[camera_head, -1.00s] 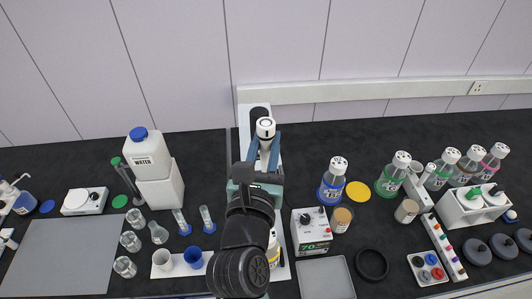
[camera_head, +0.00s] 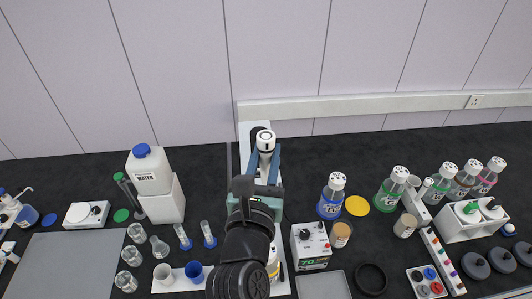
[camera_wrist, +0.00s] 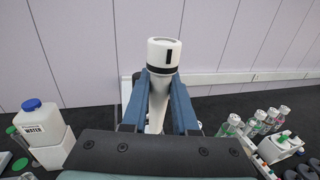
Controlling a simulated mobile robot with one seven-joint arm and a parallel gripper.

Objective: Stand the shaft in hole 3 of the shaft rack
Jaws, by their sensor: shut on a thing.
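My gripper (camera_head: 266,163) has its two blue fingers closed on a white cylindrical piece (camera_head: 265,141) with a black band, held upright at the middle of the counter. In the wrist view the same piece (camera_wrist: 163,55) stands between the fingertips, with a dark mark on its side and a narrower white body below. I cannot tell whether this piece is the shaft, as its lower end is hidden. No shaft rack with a readable hole 3 can be told for sure. My arm hides part of the pale base plate (camera_head: 246,133) under it.
A white water container (camera_head: 150,170) stands to the left, near small glassware. A blue-labelled bottle (camera_head: 331,196) and a control box (camera_head: 310,246) stand to the right. Farther right are several bottles, a white holder (camera_head: 462,231) and a long strip of coloured pieces (camera_head: 434,247). Dark counter is free at back right.

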